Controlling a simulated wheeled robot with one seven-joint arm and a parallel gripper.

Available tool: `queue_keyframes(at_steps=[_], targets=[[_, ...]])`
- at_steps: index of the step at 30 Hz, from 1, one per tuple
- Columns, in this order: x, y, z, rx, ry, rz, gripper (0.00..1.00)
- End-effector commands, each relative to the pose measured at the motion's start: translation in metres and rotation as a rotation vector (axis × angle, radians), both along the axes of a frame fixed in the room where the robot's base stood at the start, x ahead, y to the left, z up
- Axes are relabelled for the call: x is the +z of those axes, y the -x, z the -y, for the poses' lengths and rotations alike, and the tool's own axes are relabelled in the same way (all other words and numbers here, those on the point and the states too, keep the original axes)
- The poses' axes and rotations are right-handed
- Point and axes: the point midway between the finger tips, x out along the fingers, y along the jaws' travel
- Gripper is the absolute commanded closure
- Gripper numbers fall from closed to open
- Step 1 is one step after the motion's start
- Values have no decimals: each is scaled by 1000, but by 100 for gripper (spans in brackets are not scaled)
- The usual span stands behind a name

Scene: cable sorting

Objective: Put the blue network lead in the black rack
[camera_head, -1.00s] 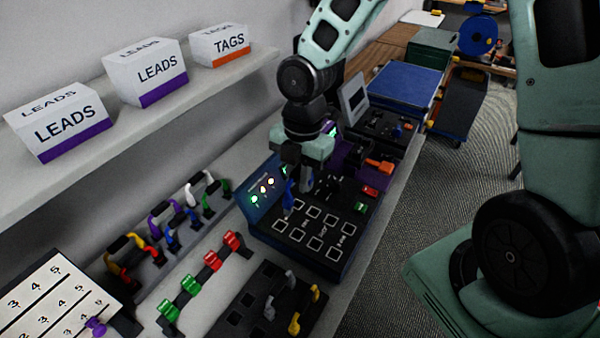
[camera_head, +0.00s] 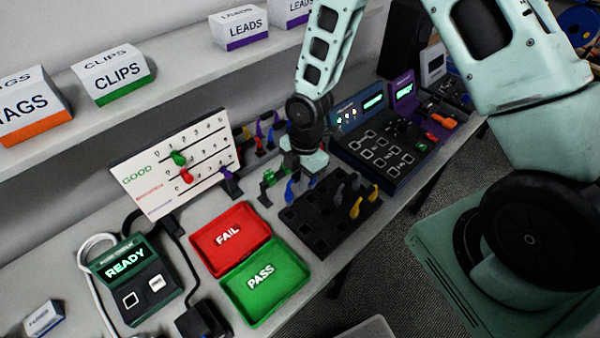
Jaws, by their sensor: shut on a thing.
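My gripper (camera_head: 298,180) is shut on a blue network lead (camera_head: 290,191), which hangs below the fingers. It is over the back-left edge of the black rack (camera_head: 318,226), close above it; I cannot tell whether the lead touches the rack. The rack holds dark grey leads (camera_head: 345,188) and yellow leads (camera_head: 357,206) on its right side. Its left and front slots look empty. The fingertips are small and partly hidden by the wrist.
A red FAIL tray (camera_head: 229,258) and a green PASS tray (camera_head: 288,297) lie left of the rack. Green clips (camera_head: 267,179) and a holder of coloured leads (camera_head: 247,136) are behind. A tester (camera_head: 392,168) stands right. A GOOD board (camera_head: 150,180) stands left.

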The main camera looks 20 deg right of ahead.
Motion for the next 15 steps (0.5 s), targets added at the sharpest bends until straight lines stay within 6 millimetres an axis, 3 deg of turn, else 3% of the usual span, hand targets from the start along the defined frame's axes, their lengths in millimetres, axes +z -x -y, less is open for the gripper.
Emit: queue_keyframes(at_steps=[15], targets=[[-43, 1, -1, 2, -1, -1, 100]])
